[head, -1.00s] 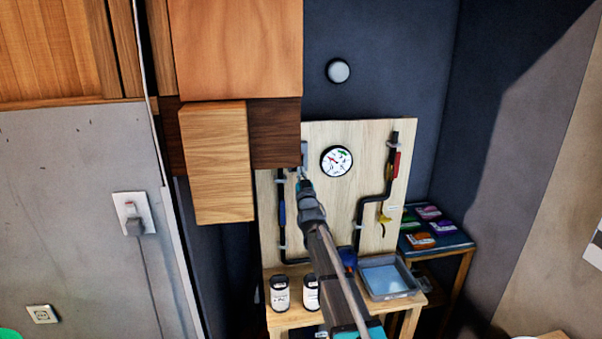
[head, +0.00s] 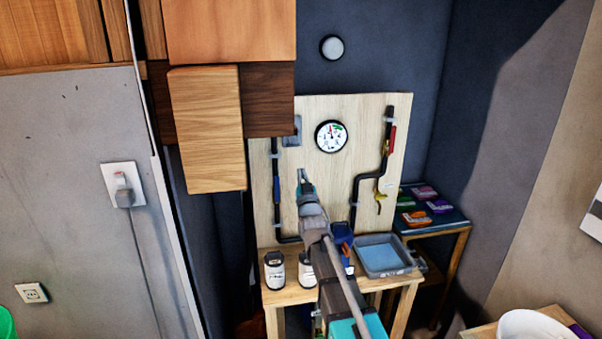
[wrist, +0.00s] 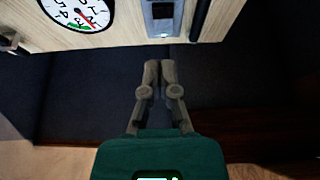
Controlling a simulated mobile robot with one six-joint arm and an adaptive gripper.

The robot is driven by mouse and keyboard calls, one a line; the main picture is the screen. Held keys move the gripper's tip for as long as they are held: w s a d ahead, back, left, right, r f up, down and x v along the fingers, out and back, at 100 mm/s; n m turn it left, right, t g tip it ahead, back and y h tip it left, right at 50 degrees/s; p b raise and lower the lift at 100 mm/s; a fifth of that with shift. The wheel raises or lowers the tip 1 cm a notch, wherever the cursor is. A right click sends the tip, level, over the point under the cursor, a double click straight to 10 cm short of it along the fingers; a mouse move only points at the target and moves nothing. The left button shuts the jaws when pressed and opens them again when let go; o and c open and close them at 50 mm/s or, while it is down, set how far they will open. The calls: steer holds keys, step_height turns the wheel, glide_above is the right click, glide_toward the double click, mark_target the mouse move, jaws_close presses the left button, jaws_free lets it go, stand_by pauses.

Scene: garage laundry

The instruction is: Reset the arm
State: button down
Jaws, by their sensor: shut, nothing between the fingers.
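My gripper (head: 303,177) is in front of the wooden panel (head: 360,104) in the head view, with my arm reaching up from the bottom. In the wrist view my gripper (wrist: 160,66) shows its two fingers together, with nothing held. The panel fills the top of the wrist view, with the round gauge (wrist: 78,12) at upper left and a grey switch box (wrist: 162,17) just beyond the fingertips. The gauge (head: 331,136) and switch box (head: 291,131) also show in the head view, above my gripper. I cannot tell the exact gap to the panel.
Two jars (head: 275,270) and a grey tray (head: 384,256) stand on the wooden bench below the panel. Black pipes with a red-handled valve (head: 392,140) run down the panel. Wooden cabinets (head: 207,128) hang at upper left. A small table (head: 438,217) with coloured packs stands right.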

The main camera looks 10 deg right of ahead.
steer(key=shift+s+f, duration=0.15)
steer(key=shift+f, duration=0.05)
stand_by(0.4)
steer(key=s+d+f+g+h, duration=0.1)
steer(key=s+f+g, duration=0.45)
steer(key=f, duration=0.35)
steer(key=s+d+f+g, duration=0.1)
steer(key=s+f+g, duration=0.4)
steer(key=f+g, duration=0.3)
steer(key=s+f+g, duration=0.4)
steer(key=s+g, duration=0.1)
steer(key=s, duration=0.6)
steer(key=s+d+f+g, duration=0.1)
steer(key=s+f+g, duration=0.3)
steer(key=s, duration=0.8)
steer(key=shift+d+f+m+g, duration=0.3)
steer(key=shift+f+g, duration=0.05)
steer(key=shift+f, duration=0.45)
